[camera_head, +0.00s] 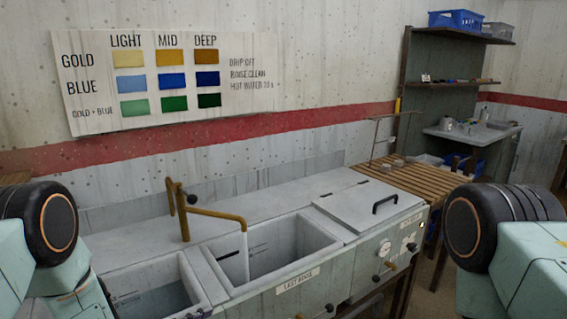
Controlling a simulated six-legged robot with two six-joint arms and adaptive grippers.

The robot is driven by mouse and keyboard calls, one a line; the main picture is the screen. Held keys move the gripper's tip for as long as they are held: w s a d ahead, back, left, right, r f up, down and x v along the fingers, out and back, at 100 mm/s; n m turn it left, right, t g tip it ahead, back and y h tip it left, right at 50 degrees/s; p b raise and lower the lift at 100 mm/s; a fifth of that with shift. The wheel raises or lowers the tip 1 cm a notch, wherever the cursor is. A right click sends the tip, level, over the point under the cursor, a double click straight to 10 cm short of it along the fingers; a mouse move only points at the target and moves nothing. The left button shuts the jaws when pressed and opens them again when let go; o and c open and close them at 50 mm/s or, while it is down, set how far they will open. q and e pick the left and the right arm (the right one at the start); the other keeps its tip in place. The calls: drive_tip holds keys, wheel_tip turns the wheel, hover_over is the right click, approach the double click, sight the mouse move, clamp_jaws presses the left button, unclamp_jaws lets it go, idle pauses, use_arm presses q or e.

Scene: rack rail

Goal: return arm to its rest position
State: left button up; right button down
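My two arms show only in part in the head view, at the lower left and lower right edges, each with a dark round joint and pale green links. Neither gripper is in the picture, so I cannot see whether they are open or shut. The left arm is in front of the left end of the sink unit (270,205). The right arm is in front of the floor to the right of it. No held object is visible.
The sink unit has two open basins, a brass tap (215,213) and a closed lid (368,205) with a black handle. A slatted wooden rack (425,178) adjoins it. A colour chart (165,75) hangs on the wall. Shelves with a blue crate (455,20) stand at right.

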use_arm(q)
drive_tip(key=s+a+f+n+g+y+b, duration=0.1)
drive_tip(key=s+f+n+g+y, duration=0.2)
drive_tip(key=s+f, duration=0.45)
drive_tip(key=s+a+f+n+g+y+b, duration=0.1)
drive_tip(key=s+f+n+g+y, duration=0.3)
drive_tip(key=s, duration=0.7)
drive_tip(key=s+a+f+n+g, duration=0.1)
drive_tip(key=s+g, duration=0.1)
drive_tip(key=s, duration=0.7)
drive_tip(key=s+a+n+g+y+b, duration=0.1)
drive_tip(key=s+a+g, duration=0.1)
drive_tip(key=s, duration=0.8)
drive_tip(key=shift+a+f, duration=0.25)
drive_tip(key=shift+f, duration=0.1)
idle(3.9)
